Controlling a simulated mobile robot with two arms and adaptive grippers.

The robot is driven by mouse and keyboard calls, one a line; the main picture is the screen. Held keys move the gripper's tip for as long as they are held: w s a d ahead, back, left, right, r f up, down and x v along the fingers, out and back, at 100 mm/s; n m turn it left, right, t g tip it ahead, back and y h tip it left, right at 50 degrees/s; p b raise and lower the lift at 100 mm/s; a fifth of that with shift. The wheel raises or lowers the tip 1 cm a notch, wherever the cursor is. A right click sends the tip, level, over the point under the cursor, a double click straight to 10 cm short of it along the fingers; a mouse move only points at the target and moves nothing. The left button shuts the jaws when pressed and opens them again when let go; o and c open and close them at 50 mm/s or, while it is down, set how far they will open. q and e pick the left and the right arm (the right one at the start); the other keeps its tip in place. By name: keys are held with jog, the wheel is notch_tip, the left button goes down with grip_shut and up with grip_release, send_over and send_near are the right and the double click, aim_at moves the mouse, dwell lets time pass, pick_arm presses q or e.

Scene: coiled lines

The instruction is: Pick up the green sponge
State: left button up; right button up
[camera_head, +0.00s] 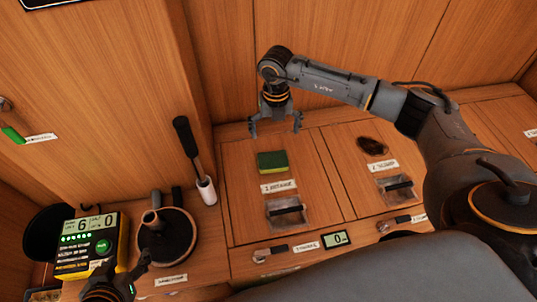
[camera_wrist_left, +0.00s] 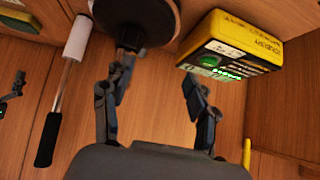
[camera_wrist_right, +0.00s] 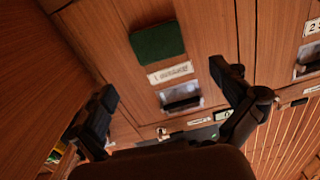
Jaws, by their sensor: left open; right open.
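The green sponge (camera_head: 272,161) has a yellow edge and lies flat on a wooden panel above a label. It shows as a dark green block in the right wrist view (camera_wrist_right: 157,43). My right gripper (camera_head: 275,128) is open and empty, behind and above the sponge in the head view. In the right wrist view the sponge appears beyond the open fingers (camera_wrist_right: 163,80), not touched. My left gripper (camera_wrist_left: 158,75) is open and empty near the yellow device, at the lower left of the head view.
A yellow device (camera_head: 88,246) with a display stands at lower left, beside a round dark pot (camera_head: 167,238). A dark coil (camera_head: 373,146) lies on the neighbouring panel. A recessed handle (camera_head: 287,212) sits below the sponge. A wooden wall rises behind.

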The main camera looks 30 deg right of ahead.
jog(key=b, duration=0.2)
send_over(273, 159)
jog(key=f, duration=0.7)
jog(key=shift+s+d+f, duration=0.1)
jog(key=shift+s+f, duration=0.1)
jog(key=shift+f, duration=0.4)
notch_tip(273, 159, down, 5)
jog(key=shift+w+r+b, duration=0.15)
jog(key=shift+b, duration=0.8)
pick_arm(q)
jog(key=w+d+r+t+h, duration=0.1)
jog(key=w+d+r+t, duration=0.1)
jog(key=r+t, duration=0.3)
jog(key=w+d+r+t+h, duration=0.2)
jog(key=w+r+t, duration=0.3)
jog(key=r, duration=0.6)
jog(key=shift+d+m+t, duration=0.15)
jog(key=shift+m+t, duration=0.15)
jog(key=shift+t, duration=0.1)
pick_arm(e)
jog(key=shift+c, duration=0.2)
pick_arm(q)
jog(key=shift+f, duration=0.1)
pick_arm(e)
jog(key=c, duration=0.4)
